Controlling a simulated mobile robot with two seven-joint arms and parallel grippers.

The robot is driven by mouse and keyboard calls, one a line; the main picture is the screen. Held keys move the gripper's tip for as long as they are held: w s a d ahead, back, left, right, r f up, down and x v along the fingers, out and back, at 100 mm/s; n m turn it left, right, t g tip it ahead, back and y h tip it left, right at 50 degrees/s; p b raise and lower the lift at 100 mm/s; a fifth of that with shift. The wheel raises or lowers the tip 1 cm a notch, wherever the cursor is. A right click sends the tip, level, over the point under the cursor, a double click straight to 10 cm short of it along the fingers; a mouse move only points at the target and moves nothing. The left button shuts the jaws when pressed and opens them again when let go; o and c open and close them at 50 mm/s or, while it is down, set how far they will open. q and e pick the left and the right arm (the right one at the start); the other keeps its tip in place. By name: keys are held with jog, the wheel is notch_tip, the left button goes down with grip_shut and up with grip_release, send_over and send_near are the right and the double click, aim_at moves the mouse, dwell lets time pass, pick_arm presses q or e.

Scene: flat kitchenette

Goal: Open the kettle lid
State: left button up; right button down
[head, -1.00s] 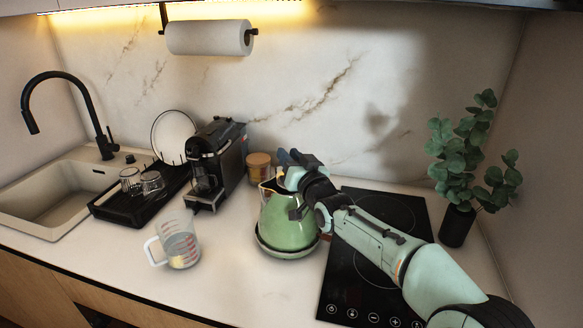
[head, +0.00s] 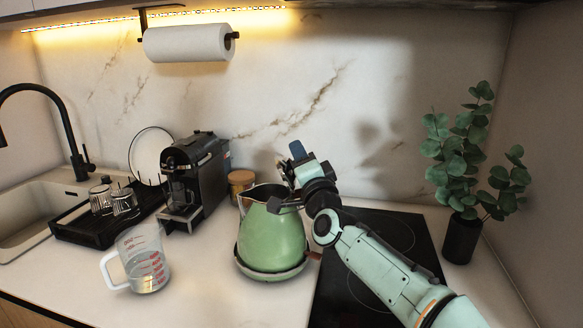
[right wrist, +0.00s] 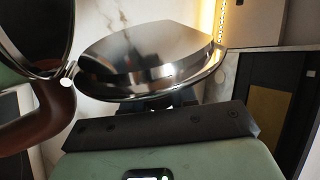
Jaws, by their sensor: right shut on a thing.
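The green kettle (head: 272,242) stands upright on its round base, left of the cooktop. Its mouth shows as a dark opening at the top, partly behind my gripper. My right gripper (head: 291,178) is over the kettle's top right side, shut on the kettle lid. In the right wrist view the lid (right wrist: 150,62) is a shiny metal disc just beyond my gripper (right wrist: 165,125), apart from the kettle's dark open rim at the left except near the hinge side. The brown handle (right wrist: 55,115) shows below that rim. My fingertips are mostly hidden. My left gripper is out of view.
A measuring cup (head: 143,262) stands left of the kettle. A coffee machine (head: 195,175) and a wood-lidded jar (head: 241,183) stand behind it. A black cooktop (head: 380,235) lies to the right, with a potted plant (head: 462,235) beyond. The front counter is clear.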

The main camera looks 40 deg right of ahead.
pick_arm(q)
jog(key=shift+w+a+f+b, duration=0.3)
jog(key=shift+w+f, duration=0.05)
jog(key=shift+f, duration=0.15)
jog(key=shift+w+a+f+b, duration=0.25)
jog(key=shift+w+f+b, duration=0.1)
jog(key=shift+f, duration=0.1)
pick_arm(e)
jog(key=shift+s+d+f+m+h, duration=0.15)
jog(key=shift+d+m+h, duration=0.1)
jog(key=shift+m, duration=0.4)
jog(key=shift+s+d+f+m+h, duration=0.1)
jog(key=shift+d+m+h, duration=0.15)
jog(key=shift+m, duration=0.4)
jog(key=c, duration=0.9)
grip_release()
jog(key=shift+s+a, duration=0.1)
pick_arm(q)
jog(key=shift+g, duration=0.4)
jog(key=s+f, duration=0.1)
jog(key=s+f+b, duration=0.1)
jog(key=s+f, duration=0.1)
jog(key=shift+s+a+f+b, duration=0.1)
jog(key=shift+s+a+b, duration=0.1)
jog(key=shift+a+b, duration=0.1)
pick_arm(e)
jog(key=v, duration=1.3)
jog(key=shift+s, duration=0.1)
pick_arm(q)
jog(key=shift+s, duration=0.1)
